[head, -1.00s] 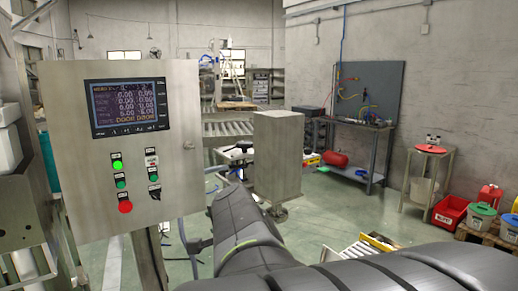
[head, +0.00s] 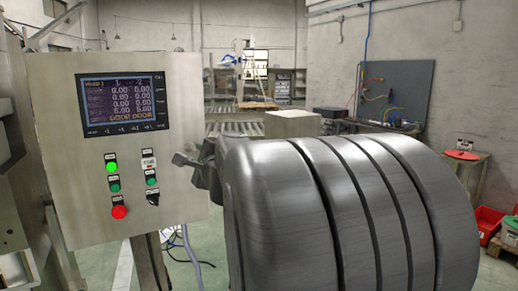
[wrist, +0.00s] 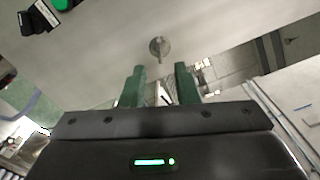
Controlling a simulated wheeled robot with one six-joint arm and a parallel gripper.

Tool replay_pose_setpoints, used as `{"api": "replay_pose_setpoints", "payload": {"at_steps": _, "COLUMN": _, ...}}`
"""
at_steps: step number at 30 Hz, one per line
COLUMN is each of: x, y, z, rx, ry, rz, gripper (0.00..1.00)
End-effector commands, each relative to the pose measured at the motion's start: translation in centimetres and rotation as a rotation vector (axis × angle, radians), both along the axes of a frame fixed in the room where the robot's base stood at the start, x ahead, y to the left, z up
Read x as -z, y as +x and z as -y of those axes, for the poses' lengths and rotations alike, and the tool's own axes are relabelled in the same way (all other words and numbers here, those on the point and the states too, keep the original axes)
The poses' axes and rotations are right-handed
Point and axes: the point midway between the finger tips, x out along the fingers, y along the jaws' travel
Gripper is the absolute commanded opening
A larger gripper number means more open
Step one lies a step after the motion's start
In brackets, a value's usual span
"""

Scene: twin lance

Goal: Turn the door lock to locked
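The door lock (wrist: 159,46) is a small round metal piece with a short tab, on the grey panel door (wrist: 105,55) in the wrist view. My gripper (wrist: 159,70) has its two green fingers apart, with nothing visible held between them. The lock shows just beyond the fingertips, roughly centred between them; I cannot tell the exact gap. In the head view, my gripper (head: 188,158) is at the right edge of the control cabinet (head: 90,195), and the lock cannot be made out behind it.
The cabinet carries a screen (head: 124,104), a lit green button (head: 111,167), a red button (head: 118,212) and a black switch (head: 153,199). My arm covers much of the right side. A workbench board (head: 398,90) and a grey box (head: 293,123) stand farther back.

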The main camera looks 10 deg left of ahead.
Motion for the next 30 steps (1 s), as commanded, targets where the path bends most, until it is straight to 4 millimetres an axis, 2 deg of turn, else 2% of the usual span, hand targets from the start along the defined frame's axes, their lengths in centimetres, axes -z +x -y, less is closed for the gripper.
{"api": "replay_pose_setpoints", "payload": {"at_steps": 6, "x": 0.0, "y": 3.0, "z": -2.2, "rx": -0.001, "ry": 0.0, "rz": -0.002, "gripper": 0.28}}
{"api": "replay_pose_setpoints", "payload": {"at_steps": 12, "x": 0.0, "y": 4.7, "z": -3.5, "rx": -0.001, "ry": 0.0, "rz": -0.002, "gripper": 0.28}}
{"api": "replay_pose_setpoints", "payload": {"at_steps": 25, "x": 0.0, "y": 5.3, "z": -3.9, "rx": 0.0, "ry": -0.001, "rz": 0.0, "gripper": 0.28}}
{"api": "replay_pose_setpoints", "payload": {"at_steps": 29, "x": 0.0, "y": 5.3, "z": -3.9, "rx": 0.0, "ry": -0.001, "rz": 0.0, "gripper": 0.03}}
{"api": "replay_pose_setpoints", "payload": {"at_steps": 30, "x": 0.0, "y": 5.2, "z": -3.9, "rx": 0.0, "ry": -0.001, "rz": 0.0, "gripper": 0.0}}
